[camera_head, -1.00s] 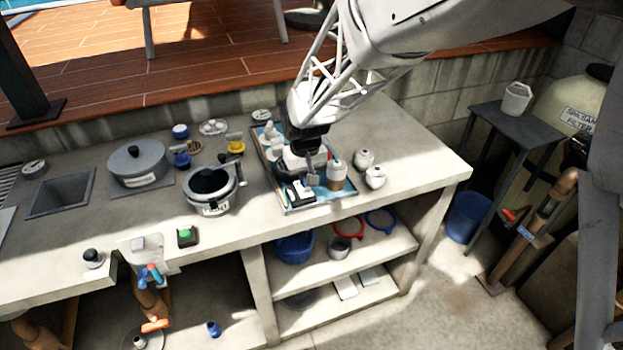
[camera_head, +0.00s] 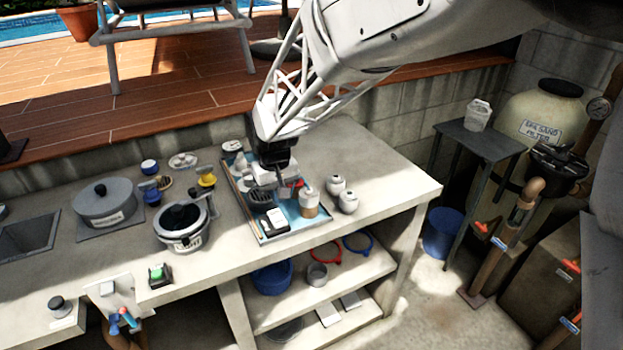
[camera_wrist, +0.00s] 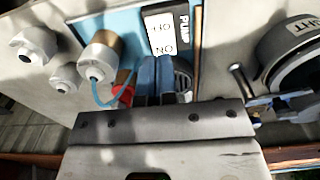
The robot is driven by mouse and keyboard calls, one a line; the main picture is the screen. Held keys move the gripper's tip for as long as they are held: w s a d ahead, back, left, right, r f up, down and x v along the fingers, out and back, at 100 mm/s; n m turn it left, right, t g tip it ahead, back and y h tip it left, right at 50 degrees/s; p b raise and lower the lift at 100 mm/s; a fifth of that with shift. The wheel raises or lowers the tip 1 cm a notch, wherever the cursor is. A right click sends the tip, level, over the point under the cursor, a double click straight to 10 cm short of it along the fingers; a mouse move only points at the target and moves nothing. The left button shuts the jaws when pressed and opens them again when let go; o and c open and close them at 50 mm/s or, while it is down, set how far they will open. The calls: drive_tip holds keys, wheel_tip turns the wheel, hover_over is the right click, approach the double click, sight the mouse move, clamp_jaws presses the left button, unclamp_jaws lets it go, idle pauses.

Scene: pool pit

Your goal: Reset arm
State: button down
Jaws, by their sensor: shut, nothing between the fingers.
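My gripper (camera_head: 272,177) hangs from my arm above the blue tray on the counter, its fingers pointing down and closed with nothing between them. In the wrist view the closed fingers (camera_wrist: 156,78) show over the tray's contents. The blue tray (camera_head: 294,235) holds a white and black switch box (camera_head: 268,221), a brown and white bottle (camera_head: 308,203), something red and other small items. The switch box, marked PUMP, OFF and ON, also shows in the wrist view (camera_wrist: 160,35). I cannot tell whether the fingers touch anything in the tray.
Two white jars (camera_head: 348,202) stand right of the tray. A grey pot (camera_head: 183,225) marked LIGHT and a lidded pot (camera_head: 103,203) stand to its left. A green button box (camera_head: 157,276) is near the counter's front edge. The counter's right end is clear.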

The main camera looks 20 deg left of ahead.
idle(0.3)
drive_tip(key=s+d+r+m, duration=0.1)
drive_tip(key=d+r, duration=0.3)
drive_tip(key=d, duration=0.5)
drive_tip(key=s+d+r+m+t, duration=0.1)
drive_tip(key=s+d+r+m, duration=0.15)
drive_tip(key=d, duration=0.65)
drive_tip(key=s+d+r+m, duration=0.1)
drive_tip(key=d+r, duration=0.3)
drive_tip(key=d, duration=0.5)
drive_tip(key=s+d+r+m+t, duration=0.1)
drive_tip(key=s+d+m, duration=0.3)
drive_tip(key=s+d, duration=1.3)
drive_tip(key=d, duration=0.2)
drive_tip(key=shift+s+d+r+m+t, duration=0.3)
drive_tip(key=shift+s+d+m, duration=0.05)
